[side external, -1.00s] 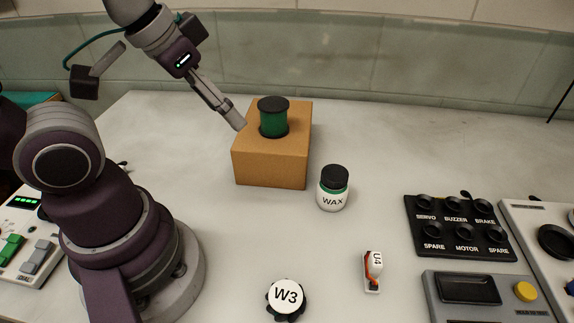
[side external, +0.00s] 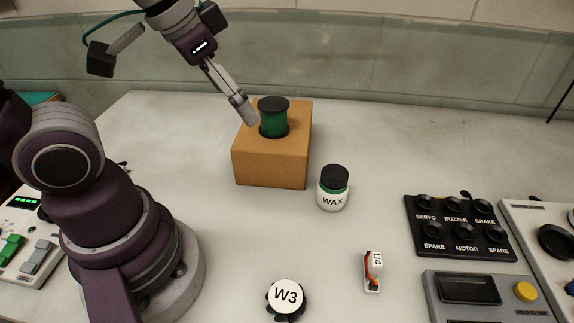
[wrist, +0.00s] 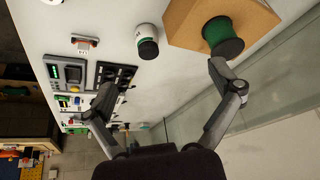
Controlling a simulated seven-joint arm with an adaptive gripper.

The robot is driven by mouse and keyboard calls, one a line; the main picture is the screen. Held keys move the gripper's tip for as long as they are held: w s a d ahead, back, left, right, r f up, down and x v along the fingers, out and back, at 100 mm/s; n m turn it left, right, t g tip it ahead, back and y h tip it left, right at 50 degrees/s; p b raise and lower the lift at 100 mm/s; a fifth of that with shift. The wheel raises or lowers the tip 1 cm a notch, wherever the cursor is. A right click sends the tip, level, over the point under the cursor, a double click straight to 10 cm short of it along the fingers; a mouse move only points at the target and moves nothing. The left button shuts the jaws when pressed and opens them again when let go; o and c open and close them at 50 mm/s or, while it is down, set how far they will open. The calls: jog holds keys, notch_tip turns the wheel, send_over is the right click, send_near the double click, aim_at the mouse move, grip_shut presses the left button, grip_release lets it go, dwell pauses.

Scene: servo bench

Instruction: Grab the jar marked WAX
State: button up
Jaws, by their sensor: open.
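The WAX jar (side external: 333,190) is a small white jar with a green band and a black lid. It stands upright on the bench, just right of the cardboard box. In the wrist view the jar (wrist: 147,40) shows beyond the fingers, near the top middle. My gripper (side external: 252,121) is up at the left of the green spool, above the box, and apart from the jar. In the wrist view my gripper (wrist: 160,80) has its two fingers spread wide, with nothing between them.
A green spool (side external: 274,120) with black ends stands on the cardboard box (side external: 270,165). A W3 knob-like piece (side external: 287,298) and a small U4 part (side external: 373,272) lie in front. A black switch panel (side external: 460,228) is at right. Bench around the jar is clear.

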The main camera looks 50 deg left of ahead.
jog(key=w+d+f+m+g, duration=0.25)
jog(key=w+m, duration=0.35)
jog(key=w, duration=0.3)
jog(key=m+g, duration=0.3)
jog(key=m, duration=0.3)
send_near(332, 188)
jog(key=shift+w+a+f+t, duration=0.25)
jog(key=shift+w+a+f, duration=0.65)
jog(key=shift+f, duration=0.25)
jog(key=shift+m, duration=0.3)
jog(key=f, duration=1)
jog(key=shift+s+d, duration=0.15)
jog(key=shift+d, duration=0.05)
jog(key=c, duration=1.3)
